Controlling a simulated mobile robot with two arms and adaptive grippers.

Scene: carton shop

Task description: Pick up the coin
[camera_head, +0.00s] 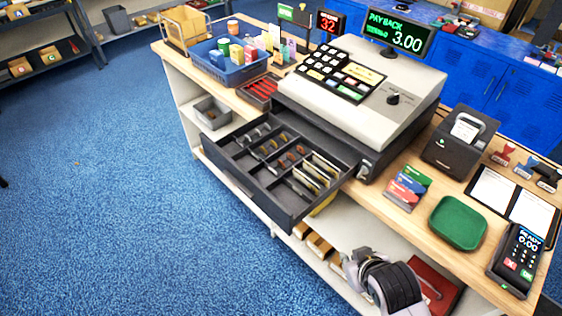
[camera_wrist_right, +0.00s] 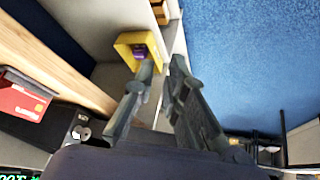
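The cash register's dark drawer (camera_head: 236,170) is pulled out below the register (camera_head: 365,90). Its compartments hold several small silver and copper-coloured coins (camera_head: 270,147), and the slots at the right hold upright notes (camera_head: 318,172). The coins are too small to tell apart. My right gripper (camera_head: 352,264) is low in front of the counter's lower shelf, below and to the right of the drawer. In the right wrist view its two fingers (camera_wrist_right: 163,68) are apart with nothing between them. My left gripper is not in view.
The register display reads PAYBACK 3.00. A green tray (camera_head: 458,222), card reader (camera_head: 516,260), printer (camera_head: 460,142) and colored cards (camera_head: 408,187) stand on the counter. A blue basket (camera_head: 226,66) is at the far end. A yellow bin (camera_wrist_right: 128,48) shows near my right fingers. Blue floor is clear at left.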

